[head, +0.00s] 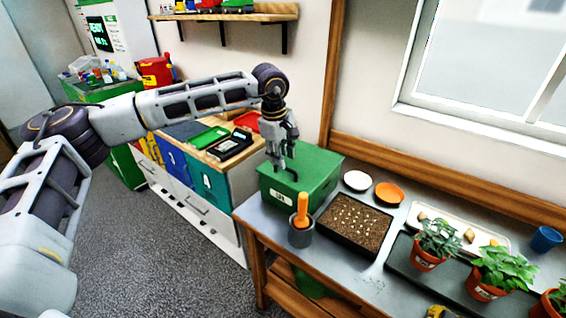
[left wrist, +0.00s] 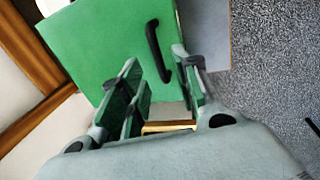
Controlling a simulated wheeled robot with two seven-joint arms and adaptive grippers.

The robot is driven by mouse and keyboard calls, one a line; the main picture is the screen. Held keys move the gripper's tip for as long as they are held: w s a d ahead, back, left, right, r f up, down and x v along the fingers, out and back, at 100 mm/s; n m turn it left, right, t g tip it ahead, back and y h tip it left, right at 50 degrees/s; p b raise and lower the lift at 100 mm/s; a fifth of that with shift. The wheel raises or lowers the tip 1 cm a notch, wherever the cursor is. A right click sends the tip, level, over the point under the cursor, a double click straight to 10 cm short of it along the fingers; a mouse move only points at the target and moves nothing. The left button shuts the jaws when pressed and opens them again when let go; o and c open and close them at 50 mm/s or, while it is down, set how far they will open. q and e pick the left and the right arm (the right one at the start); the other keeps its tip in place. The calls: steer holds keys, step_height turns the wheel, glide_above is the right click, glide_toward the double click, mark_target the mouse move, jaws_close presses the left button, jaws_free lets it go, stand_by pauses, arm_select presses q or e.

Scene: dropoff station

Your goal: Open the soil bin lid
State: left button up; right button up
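The green soil bin (head: 318,185) stands on the grey bench, with a white label on its front. Its flat green lid lies shut on top and fills much of the left wrist view (left wrist: 105,40). A black bar handle (left wrist: 153,45) stands on the lid near one edge. My left gripper (head: 284,163) is over the bin's near left part, pointing down, and empty. In the left wrist view its two fingers (left wrist: 157,62) are apart, with the handle lying between and just beyond their tips. I cannot tell whether they touch it. My right gripper is out of view.
A grey pot with an orange-handled tool (head: 301,215) stands before the bin. A seed tray (head: 355,225), a white saucer (head: 357,180) and an orange saucer (head: 389,193) lie to its right. Potted plants (head: 437,240) stand farther right. A wall and window are behind.

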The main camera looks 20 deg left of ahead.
arm_select(q)
steer(key=shift+w+d+f, duration=0.1)
steer(key=shift+w+f, duration=0.1)
steer(key=shift+f, duration=0.65)
steer(key=shift+w+f, duration=0.15)
steer(key=shift+f, duration=0.65)
jaws_close()
